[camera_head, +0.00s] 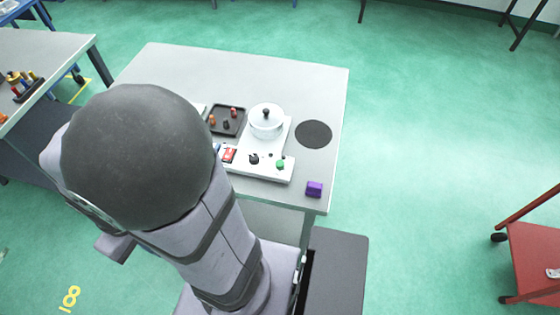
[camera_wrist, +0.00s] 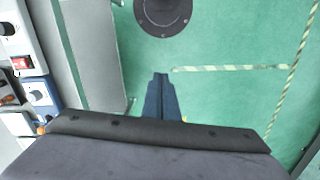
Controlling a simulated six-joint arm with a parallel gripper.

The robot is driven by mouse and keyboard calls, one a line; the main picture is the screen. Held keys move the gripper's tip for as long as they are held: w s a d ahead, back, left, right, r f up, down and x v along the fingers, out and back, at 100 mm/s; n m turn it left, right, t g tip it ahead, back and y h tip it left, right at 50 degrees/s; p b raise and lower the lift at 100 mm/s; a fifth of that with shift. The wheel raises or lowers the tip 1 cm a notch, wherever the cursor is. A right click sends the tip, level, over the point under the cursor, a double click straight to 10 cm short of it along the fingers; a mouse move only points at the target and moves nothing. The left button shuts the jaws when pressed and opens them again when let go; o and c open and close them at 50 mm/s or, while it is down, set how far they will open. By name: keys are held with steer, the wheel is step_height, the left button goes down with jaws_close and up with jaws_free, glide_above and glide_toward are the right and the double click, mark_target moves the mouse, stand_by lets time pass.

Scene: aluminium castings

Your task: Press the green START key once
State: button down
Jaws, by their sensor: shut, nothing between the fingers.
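The green START key (camera_head: 280,164) is a small round green button at the right end of a white control panel (camera_head: 270,174) on the grey table. A black knob (camera_head: 254,158) and a red switch (camera_head: 229,154) sit to its left on the panel. My gripper shows only in the wrist view (camera_wrist: 160,76), with its dark fingers together and empty. The fingers appear over green floor, apart from any key. In the head view my arm hides the gripper. I do not make out the green key in the wrist view.
Behind the panel stands a white round pot (camera_head: 266,121) with a black knob. Near it are a dark tray (camera_head: 227,120) with small parts, a black disc (camera_head: 313,134) and a purple block (camera_head: 314,189). A white unit with a red switch (camera_wrist: 22,63) edges the wrist view's left.

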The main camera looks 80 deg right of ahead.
steer(key=s+d+f+m+g+y+p, duration=0.25)
steer(key=s+d+m, duration=0.35)
steer(key=s+d, duration=0.4)
step_height(320, 180, up, 3)
steer(key=n+g+h, duration=0.5)
steer(key=n+h, duration=0.1)
steer(key=h, duration=0.2)
glide_above(276, 164)
steer(key=shift+f+t+p, duration=0.1)
steer(key=shift+t+p, duration=0.15)
steer(key=shift+p, duration=0.2)
steer(key=shift+f, duration=0.2)
step_height(276, 164, down, 7)
steer(key=b, duration=0.5)
steer(key=shift+f+b, duration=0.2)
steer(key=shift+b, duration=0.15)
steer(key=shift+f+b, duration=0.55)
steer(key=shift+b, duration=0.05)
